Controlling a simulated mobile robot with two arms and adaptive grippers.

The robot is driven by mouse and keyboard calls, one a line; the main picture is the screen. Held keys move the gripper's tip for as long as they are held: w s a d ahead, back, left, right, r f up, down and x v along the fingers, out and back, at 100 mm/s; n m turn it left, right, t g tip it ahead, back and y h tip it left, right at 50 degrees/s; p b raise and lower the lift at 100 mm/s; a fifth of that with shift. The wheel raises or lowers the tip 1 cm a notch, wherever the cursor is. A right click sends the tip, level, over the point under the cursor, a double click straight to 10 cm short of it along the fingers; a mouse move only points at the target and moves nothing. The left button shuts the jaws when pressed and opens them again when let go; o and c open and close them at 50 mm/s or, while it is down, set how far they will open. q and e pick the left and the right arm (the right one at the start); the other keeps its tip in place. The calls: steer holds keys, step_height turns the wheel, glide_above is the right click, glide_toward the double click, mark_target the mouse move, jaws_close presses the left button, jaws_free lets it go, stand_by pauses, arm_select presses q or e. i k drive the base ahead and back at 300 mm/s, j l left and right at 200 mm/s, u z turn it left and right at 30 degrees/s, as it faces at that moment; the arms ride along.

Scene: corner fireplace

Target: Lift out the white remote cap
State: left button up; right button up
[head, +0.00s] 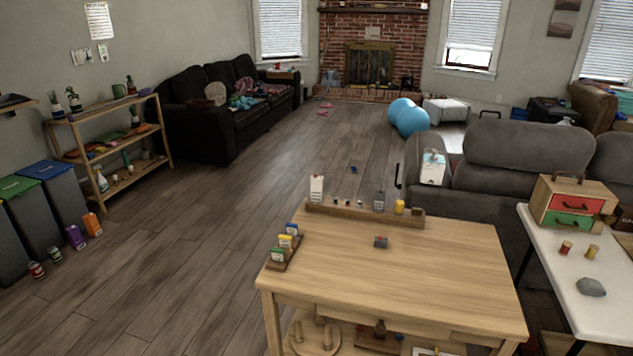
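A wooden table (400,270) stands in the foreground. A long wooden rack (365,214) lies along its far edge. A tall white item (317,188) stands upright at the rack's left end. Several small dark pieces with white tops stand in the rack's middle (347,202). A grey upright item (379,201) and a yellow one (399,206) stand to the right. A small dark grey piece with some red (380,241) lies on the tabletop. I cannot tell which of these, if any, is the white remote cap. Neither of my grippers is in view.
A small rack with coloured cards (284,248) sits at the table's left edge. A white side table (600,305) with a drawer box (573,205) stands at right. A grey sofa (500,175) is behind. The floor (190,250) at left is mostly clear.

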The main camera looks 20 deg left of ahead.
mark_target(318, 181)
steer(key=i+j+u, duration=0.25)
steer(key=j+u, duration=0.2)
steer(key=i+j+u, duration=0.35)
steer(key=u, duration=0.15)
steer(key=i+j+u, duration=0.25)
steer(key=u, duration=0.15)
steer(key=i+j+u, duration=0.25)
steer(key=u, duration=0.2)
steer(key=i+u, duration=0.4)
steer(key=i+z, duration=0.3)
steer(key=i, duration=0.15)
steer(key=i+j+z, duration=0.25)
steer(key=i, duration=0.2)
steer(key=i+z, duration=0.2)
steer(key=z, duration=0.2)
steer(key=i+l+z, duration=0.1)
steer(key=z, duration=0.35)
steer(key=i+j+z, duration=0.1)
steer(key=i+z, duration=0.15)
steer(key=z, duration=0.15)
steer(key=i+j+z, duration=0.1)
steer(key=z, duration=0.3)
steer(key=i+j+z, duration=0.2)
steer(key=z, duration=0.2)
